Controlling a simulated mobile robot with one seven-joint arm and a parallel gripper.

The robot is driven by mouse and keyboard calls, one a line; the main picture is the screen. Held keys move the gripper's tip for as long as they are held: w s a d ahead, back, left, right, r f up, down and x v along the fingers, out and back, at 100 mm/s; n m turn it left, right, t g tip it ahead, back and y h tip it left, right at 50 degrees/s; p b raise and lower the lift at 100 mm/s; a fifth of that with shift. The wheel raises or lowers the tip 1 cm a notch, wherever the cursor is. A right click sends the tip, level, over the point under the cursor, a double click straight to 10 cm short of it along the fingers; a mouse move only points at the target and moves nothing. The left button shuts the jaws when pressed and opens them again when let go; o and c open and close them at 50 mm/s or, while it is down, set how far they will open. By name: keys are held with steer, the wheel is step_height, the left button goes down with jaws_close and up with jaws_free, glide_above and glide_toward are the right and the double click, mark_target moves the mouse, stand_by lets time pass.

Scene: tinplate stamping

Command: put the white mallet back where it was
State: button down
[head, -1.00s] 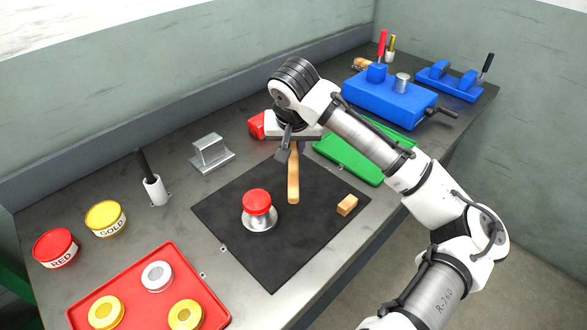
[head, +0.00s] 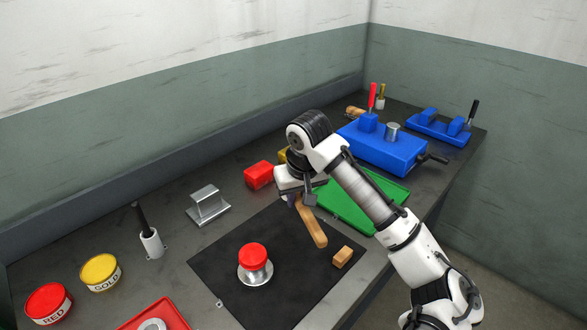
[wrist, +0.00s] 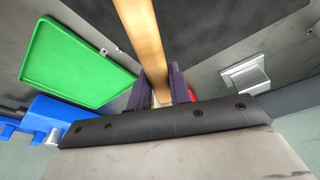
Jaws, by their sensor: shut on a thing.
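My gripper (head: 298,198) is shut on a light wooden handle (head: 312,225), above the far part of the black mat (head: 215,262). In the head view the handle slants down to the right from the fingers. In the wrist view the handle (wrist: 146,42) runs up the picture from between the dark fingers (wrist: 168,86). No white mallet head shows clearly; my gripper hides that end, so the mallet's colour cannot be told.
A red block (head: 258,175) and a partly hidden yellow one stand behind my gripper. A green tray (head: 345,212) lies right of it. A red-topped metal piece (head: 253,258) and a small wooden block (head: 342,256) are on the mat. Blue fixtures (head: 390,150) stand farther back.

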steer(key=shift+s+f+n, duration=0.1)
steer(key=shift+f+n, duration=0.2)
steer(key=shift+f, duration=0.45)
step_height(320, 180, down, 7)
steer(key=b, duration=0.6)
steer(key=shift+r, duration=0.15)
steer(key=shift+f, duration=0.6)
steer(key=c, duration=1.2)
jaws_free()
